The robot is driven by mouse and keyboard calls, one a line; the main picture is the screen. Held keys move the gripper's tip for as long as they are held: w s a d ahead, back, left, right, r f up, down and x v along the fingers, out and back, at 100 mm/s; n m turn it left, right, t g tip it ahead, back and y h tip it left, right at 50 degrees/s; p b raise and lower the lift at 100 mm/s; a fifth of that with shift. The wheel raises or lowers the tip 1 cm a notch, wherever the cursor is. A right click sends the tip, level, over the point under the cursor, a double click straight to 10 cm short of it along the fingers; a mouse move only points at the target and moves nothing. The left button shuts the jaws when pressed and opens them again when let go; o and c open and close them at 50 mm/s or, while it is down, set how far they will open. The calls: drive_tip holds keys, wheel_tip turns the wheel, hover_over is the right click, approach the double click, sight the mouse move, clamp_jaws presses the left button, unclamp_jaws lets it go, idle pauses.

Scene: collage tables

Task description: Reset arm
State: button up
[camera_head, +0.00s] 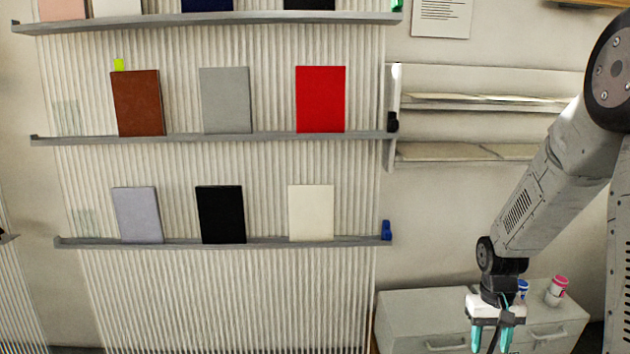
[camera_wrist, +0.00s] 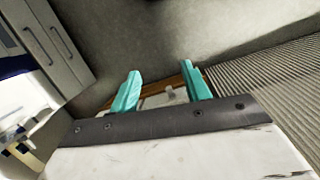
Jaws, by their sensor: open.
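My gripper (camera_head: 491,338) hangs from my arm at the lower right of the head view, pointing down. Its teal fingers are apart and nothing shows between them. It is in front of a grey drawer cabinet (camera_head: 415,322). In the wrist view my gripper (camera_wrist: 160,90) is also open, with its two teal fingers spread over the grey floor and a brown-edged thing that I cannot make out.
A ribbed wall rack holds books on ledges, among them a red book (camera_head: 321,99), a brown book (camera_head: 137,103) and a black book (camera_head: 220,214). Pink and blue cans, the pink can (camera_head: 557,289) nearer the edge, stand on the cabinet. Shelves (camera_head: 470,152) hang above it.

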drive_tip(key=s+a+r+t, duration=0.1)
drive_tip(key=s+a+r, duration=0.4)
drive_tip(key=r, duration=0.3)
drive_tip(key=s+a+r+n+t, duration=0.1)
drive_tip(key=s+a+r, duration=0.3)
drive_tip(key=s+r, duration=0.4)
drive_tip(key=s+a+r+n+t, duration=0.1)
drive_tip(key=s+a+r, duration=0.4)
drive_tip(key=r, duration=0.5)
drive_tip(key=shift+s+a+t, duration=0.3)
drive_tip(key=shift+s+t, duration=0.1)
drive_tip(key=shift+s, duration=0.6)
